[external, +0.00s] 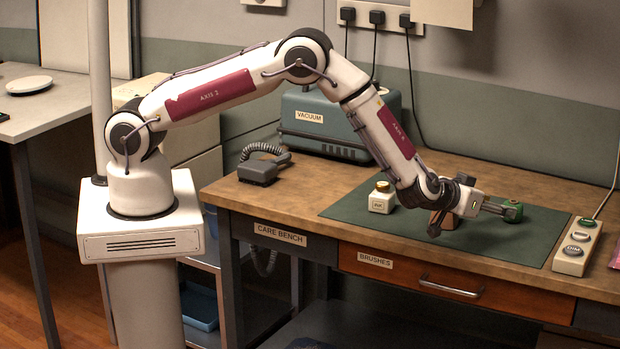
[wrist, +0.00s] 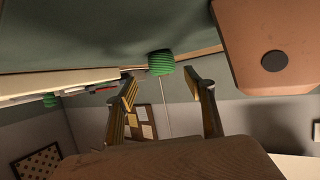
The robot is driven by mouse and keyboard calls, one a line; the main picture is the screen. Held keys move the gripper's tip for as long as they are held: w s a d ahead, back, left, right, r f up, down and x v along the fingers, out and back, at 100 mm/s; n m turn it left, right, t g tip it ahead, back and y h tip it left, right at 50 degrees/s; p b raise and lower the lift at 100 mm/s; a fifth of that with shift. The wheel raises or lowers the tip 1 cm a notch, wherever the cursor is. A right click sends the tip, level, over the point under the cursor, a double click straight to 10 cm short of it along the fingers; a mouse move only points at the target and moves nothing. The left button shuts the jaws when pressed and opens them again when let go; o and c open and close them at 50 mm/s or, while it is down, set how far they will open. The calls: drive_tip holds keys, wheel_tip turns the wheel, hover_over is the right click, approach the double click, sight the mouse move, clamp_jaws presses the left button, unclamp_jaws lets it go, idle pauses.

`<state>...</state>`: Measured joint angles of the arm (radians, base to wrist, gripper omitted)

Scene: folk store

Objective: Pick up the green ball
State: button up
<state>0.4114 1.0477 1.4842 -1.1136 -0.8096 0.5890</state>
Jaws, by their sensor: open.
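The green ball (external: 514,204) sits on the dark green mat (external: 535,238) near its right side. In the wrist view the ribbed green ball (wrist: 161,63) shows just past the gap between the fingertips. My gripper (external: 498,209) is low over the mat, pointing right, with its fingers at the ball and partly covering it in the external view. In the wrist view my gripper (wrist: 161,80) is open, one finger to each side of the gap, with nothing held. Whether a finger touches the ball cannot be told.
A brown block (external: 445,219) stands under my wrist; a brown block with a dark disc (wrist: 270,62) fills the wrist view's upper right. A white bottle with a yellow cap (external: 382,199) stands left. A switch strip (external: 577,247) lies right of the mat.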

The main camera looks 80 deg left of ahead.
sight(512, 227)
drive_tip(key=shift+f+x, duration=0.2)
drive_tip(key=shift+x, duration=2.2)
drive_tip(key=shift+s+a, duration=0.1)
drive_tip(key=shift+a, duration=0.05)
drive_tip(key=c, duration=1)
